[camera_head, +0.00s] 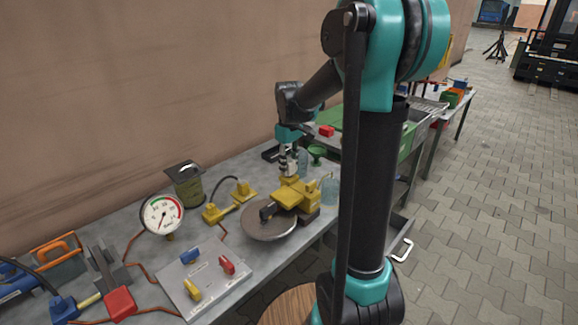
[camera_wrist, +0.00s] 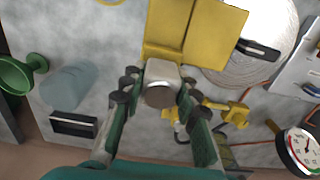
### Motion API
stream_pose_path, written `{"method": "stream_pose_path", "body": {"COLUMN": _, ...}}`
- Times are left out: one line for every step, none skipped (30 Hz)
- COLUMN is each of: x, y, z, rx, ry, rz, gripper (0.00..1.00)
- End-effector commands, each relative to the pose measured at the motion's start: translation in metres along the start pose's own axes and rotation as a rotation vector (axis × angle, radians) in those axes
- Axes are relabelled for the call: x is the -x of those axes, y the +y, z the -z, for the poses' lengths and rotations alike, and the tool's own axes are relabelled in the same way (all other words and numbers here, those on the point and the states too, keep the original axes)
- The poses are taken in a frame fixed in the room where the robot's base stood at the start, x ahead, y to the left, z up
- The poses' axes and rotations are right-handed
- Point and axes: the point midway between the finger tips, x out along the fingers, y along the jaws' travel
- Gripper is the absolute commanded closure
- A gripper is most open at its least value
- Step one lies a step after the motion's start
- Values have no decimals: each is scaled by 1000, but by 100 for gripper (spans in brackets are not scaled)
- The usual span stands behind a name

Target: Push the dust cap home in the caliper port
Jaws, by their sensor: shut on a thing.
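The yellow caliper (camera_head: 290,197) sits on the workbench at the edge of a round metal disc (camera_head: 268,221). It also shows at the top of the wrist view (camera_wrist: 208,32). My gripper (camera_head: 288,168) points down over the caliper's back part. In the wrist view, my gripper (camera_wrist: 158,88) is shut on a pale, rounded piece with a grey-brown end, which looks like the dust cap (camera_wrist: 160,95). The cap lies against or just over the caliper's yellow edge. The port is hidden, so I cannot tell how deep the cap sits.
A green funnel (camera_head: 317,153) and a clear jar (camera_head: 329,188) stand close to the caliper. A yellow part with a black hose (camera_head: 230,205), a gauge (camera_head: 162,214) and a switch panel (camera_head: 205,277) lie to the left. The wall runs behind the bench.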

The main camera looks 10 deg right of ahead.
Motion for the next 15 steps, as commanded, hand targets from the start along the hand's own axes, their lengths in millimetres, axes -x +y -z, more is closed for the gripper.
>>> {"method": "stream_pose_path", "body": {"x": 0, "y": 0, "z": 0, "rx": 0, "ry": 0, "rz": 0, "gripper": 95}}
{"method": "stream_pose_path", "body": {"x": 0, "y": 0, "z": 0, "rx": 0, "ry": 0, "rz": 0, "gripper": 95}}
{"method": "stream_pose_path", "body": {"x": 0, "y": 0, "z": 0, "rx": 0, "ry": 0, "rz": 0, "gripper": 95}}
{"method": "stream_pose_path", "body": {"x": 0, "y": 0, "z": 0, "rx": 0, "ry": 0, "rz": 0, "gripper": 95}}
{"method": "stream_pose_path", "body": {"x": -1, "y": 0, "z": 0, "rx": 0, "ry": 0, "rz": 0, "gripper": 95}}
{"method": "stream_pose_path", "body": {"x": -1, "y": 0, "z": 0, "rx": 0, "ry": 0, "rz": 0, "gripper": 95}}
{"method": "stream_pose_path", "body": {"x": -2, "y": 0, "z": 0, "rx": 0, "ry": 0, "rz": 0, "gripper": 95}}
{"method": "stream_pose_path", "body": {"x": -2, "y": 0, "z": 0, "rx": 0, "ry": 0, "rz": 0, "gripper": 95}}
{"method": "stream_pose_path", "body": {"x": -3, "y": 0, "z": 0, "rx": 0, "ry": 0, "rz": 0, "gripper": 95}}
{"method": "stream_pose_path", "body": {"x": -4, "y": 0, "z": 0, "rx": 0, "ry": 0, "rz": 0, "gripper": 95}}
{"method": "stream_pose_path", "body": {"x": -4, "y": 0, "z": 0, "rx": 0, "ry": 0, "rz": 0, "gripper": 95}}
{"method": "stream_pose_path", "body": {"x": -5, "y": 0, "z": 0, "rx": 0, "ry": 0, "rz": 0, "gripper": 95}}
{"method": "stream_pose_path", "body": {"x": -5, "y": 0, "z": 0, "rx": 0, "ry": 0, "rz": 0, "gripper": 95}}
{"method": "stream_pose_path", "body": {"x": -6, "y": 0, "z": 0, "rx": 0, "ry": 0, "rz": 0, "gripper": 95}}
{"method": "stream_pose_path", "body": {"x": -6, "y": 0, "z": 0, "rx": 0, "ry": 0, "rz": 0, "gripper": 95}}
